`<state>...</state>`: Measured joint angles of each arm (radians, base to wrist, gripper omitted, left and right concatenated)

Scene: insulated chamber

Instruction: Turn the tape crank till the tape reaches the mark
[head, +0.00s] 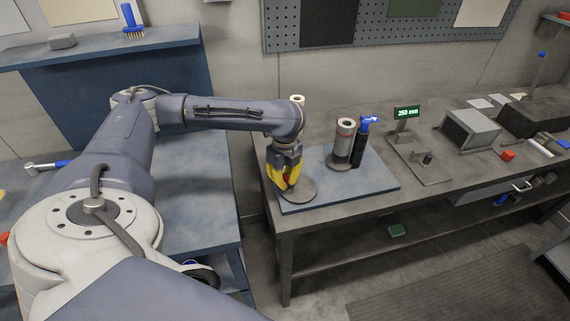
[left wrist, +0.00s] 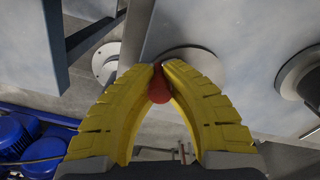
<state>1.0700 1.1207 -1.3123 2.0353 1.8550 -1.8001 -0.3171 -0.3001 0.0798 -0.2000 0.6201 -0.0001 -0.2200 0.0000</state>
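My left gripper (head: 287,184) points down at the near left of a blue mat on the bench. In the left wrist view, its yellow fingers (left wrist: 159,68) close in on both sides of a red knob (left wrist: 159,86), which I take as the crank handle. The knob also shows between the fingers in the head view (head: 289,181). A flat grey disc (head: 304,190) lies under and beside the fingertips. The lower end of the knob is hidden. A green display (head: 407,112) reads "250 mm". I cannot make out the tape or its mark. My right gripper is not in view.
A grey cylinder (head: 345,143) and a dark bottle with a blue top (head: 359,146) stand close together behind the disc on the blue mat (head: 378,181). The mat's front right is clear.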

